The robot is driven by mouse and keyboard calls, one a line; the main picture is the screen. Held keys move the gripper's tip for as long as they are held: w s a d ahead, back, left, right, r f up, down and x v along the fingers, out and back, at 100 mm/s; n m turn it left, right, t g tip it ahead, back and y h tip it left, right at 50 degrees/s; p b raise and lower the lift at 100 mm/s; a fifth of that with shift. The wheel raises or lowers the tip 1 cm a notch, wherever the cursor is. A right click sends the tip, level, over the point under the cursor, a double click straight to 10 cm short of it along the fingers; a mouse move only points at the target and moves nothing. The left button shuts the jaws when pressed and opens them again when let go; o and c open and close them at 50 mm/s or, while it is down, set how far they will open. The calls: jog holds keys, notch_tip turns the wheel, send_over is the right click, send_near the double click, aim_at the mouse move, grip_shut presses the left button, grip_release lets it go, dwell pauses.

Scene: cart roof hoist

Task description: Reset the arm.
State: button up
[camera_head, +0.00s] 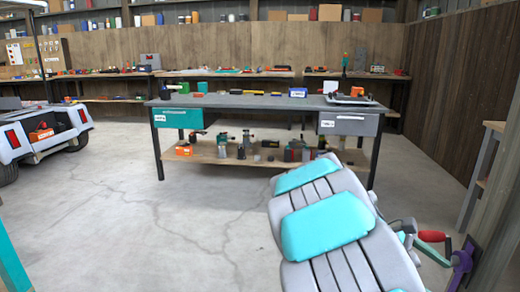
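My arm (325,225), grey with teal panels, rises from the bottom edge right of centre. Its wrist end (402,228) shows only in part behind the big arm link, at the lower right. The fingers cannot be made out, so I cannot tell whether my gripper is open or shut. Just right of the wrist end is a red handle (434,236) beside a purple crank-like part (463,262), near a grey post at the right edge. I cannot tell whether my gripper touches the handle.
A grey workbench (268,101) with drawers and a lower shelf stands ahead. A white cart (50,131) with red lights is at the left. Tool-laden benches line the back wall. A wooden wall (455,95) closes the right side. The concrete floor (150,220) at left centre is clear.

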jog(key=s+a+f+m+t+y, duration=0.2)
jog(key=s+a+y, duration=0.3)
jog(key=s+a, duration=0.4)
jog(key=s+a+f+m+t+y, duration=0.2)
jog(key=s+a+f+m+y, duration=0.2)
jog(key=s+a, duration=0.5)
jog(key=a+m+y, duration=0.1)
jog(key=a, duration=0.7)
jog(key=shift+a+f+t+y, duration=0.25)
jog(key=shift+t+y, duration=0.05)
jog(key=shift+y, duration=0.1)
jog(key=shift+d+m, duration=0.15)
jog(key=shift+m, duration=0.15)
